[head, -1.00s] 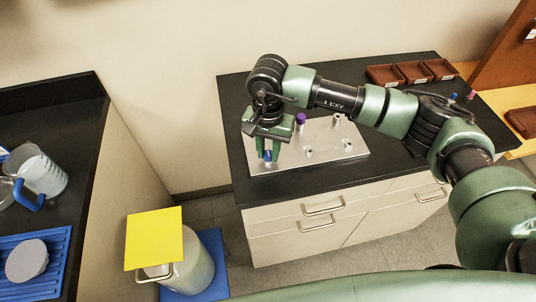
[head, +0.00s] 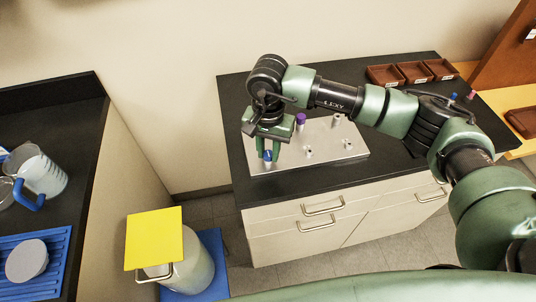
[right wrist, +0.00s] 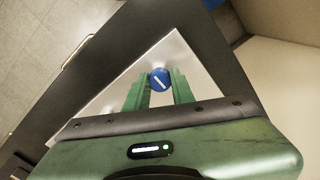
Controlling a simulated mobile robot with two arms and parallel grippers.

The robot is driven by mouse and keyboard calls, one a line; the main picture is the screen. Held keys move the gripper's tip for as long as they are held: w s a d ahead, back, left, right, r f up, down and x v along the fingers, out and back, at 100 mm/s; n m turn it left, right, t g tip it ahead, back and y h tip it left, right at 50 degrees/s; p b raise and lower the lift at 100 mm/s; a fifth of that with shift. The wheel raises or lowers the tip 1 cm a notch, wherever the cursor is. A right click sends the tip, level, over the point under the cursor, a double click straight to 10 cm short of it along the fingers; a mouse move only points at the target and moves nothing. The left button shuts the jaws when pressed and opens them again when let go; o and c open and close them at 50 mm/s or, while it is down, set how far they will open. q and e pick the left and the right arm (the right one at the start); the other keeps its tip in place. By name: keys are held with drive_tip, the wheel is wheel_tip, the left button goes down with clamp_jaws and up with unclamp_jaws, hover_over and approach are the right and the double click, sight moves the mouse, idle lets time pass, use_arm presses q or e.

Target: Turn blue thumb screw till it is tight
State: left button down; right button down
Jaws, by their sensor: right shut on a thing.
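The blue thumb screw (head: 267,156) stands at the left front of a silver plate (head: 345,150) on the black counter. In the right wrist view its round blue head (right wrist: 160,79) shows a white line across it, slanting. My right gripper (head: 268,154) points down from above, with its two green fingers on either side of the screw head. In the right wrist view the fingertips (right wrist: 160,88) are shut on the screw head. The screw's shank is hidden. My left gripper is not in view.
A purple-topped screw (head: 301,119) and several small metal posts stand on the plate to the right. Brown trays (head: 414,71) lie at the back. A bin with a yellow lid (head: 154,238) stands on the floor, left of the cabinet.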

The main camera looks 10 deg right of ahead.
drive_tip(key=m, duration=1.3)
drive_tip(key=shift+m, duration=0.4)
drive_tip(key=m, duration=1.2)
drive_tip(key=shift+m, duration=0.4)
drive_tip(key=m, duration=0.4)
drive_tip(key=shift+m, duration=0.3)
drive_tip(key=m, duration=0.5)
drive_tip(key=shift+m, duration=0.3)
drive_tip(key=c, duration=1.4)
unclamp_jaws()
